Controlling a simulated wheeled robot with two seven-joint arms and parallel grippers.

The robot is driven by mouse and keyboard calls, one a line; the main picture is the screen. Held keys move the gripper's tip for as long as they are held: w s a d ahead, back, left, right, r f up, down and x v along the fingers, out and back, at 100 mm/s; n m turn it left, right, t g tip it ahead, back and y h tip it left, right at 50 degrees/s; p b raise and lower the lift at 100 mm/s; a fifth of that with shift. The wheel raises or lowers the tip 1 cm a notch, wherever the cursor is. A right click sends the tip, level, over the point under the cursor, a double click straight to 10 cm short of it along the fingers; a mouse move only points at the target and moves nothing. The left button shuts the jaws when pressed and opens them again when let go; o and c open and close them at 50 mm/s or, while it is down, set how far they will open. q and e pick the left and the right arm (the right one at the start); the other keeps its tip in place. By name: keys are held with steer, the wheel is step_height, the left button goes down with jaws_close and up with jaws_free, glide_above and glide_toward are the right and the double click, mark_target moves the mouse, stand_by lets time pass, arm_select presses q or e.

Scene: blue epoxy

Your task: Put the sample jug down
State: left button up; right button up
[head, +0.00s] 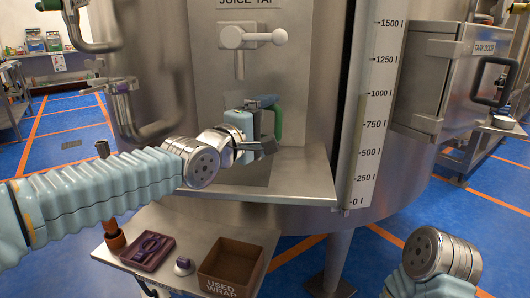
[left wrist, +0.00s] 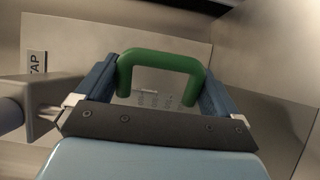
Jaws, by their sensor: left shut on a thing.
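The sample jug shows mainly as its green handle (head: 279,119) in front of the tap panel. In the left wrist view the green handle (left wrist: 160,61) spans between the two blue fingers, with faint markings of a clear body behind it. My left gripper (head: 264,108) is shut on the jug, below the juice tap (head: 239,65). The jug's body is mostly hidden behind my gripper, so I cannot tell whether its base touches the steel shelf (head: 300,178). My right gripper is out of view; only part of my right arm shows at lower right.
A lower steel trolley (head: 185,225) carries a purple tray (head: 148,254), a small white and purple item (head: 183,266) and a brown used wrap box (head: 232,258). A level scale (head: 378,105) and tank door (head: 460,85) stand to the right. The shelf's right part is bare.

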arm_select(q)
steer(key=shift+w+a+f, duration=0.15)
steer(key=shift+w+f, duration=0.25)
steer(key=shift+f, duration=0.05)
steer(key=f+b, duration=0.1)
steer(key=f, duration=0.1)
steer(key=f+b, duration=0.1)
steer(key=f, duration=0.1)
steer(key=shift+w+a+b, duration=0.1)
steer(key=shift+w+b, duration=0.1)
steer(key=shift+b, duration=0.1)
steer(key=shift+f, duration=0.1)
steer(key=shift+r, duration=0.2)
steer(key=shift+f, duration=0.2)
steer(key=o, duration=1.1)
steer(key=shift+r, duration=0.25)
steer(key=shift+s+a, duration=0.25)
steer(key=shift+a, duration=0.05)
steer(key=p+v, duration=0.4)
steer(key=v, duration=0.6)
steer(key=shift+s+r, duration=0.1)
steer(key=shift+s+a+f, duration=0.2)
steer(key=shift+s+a, duration=0.1)
steer(key=shift+s, duration=0.15)
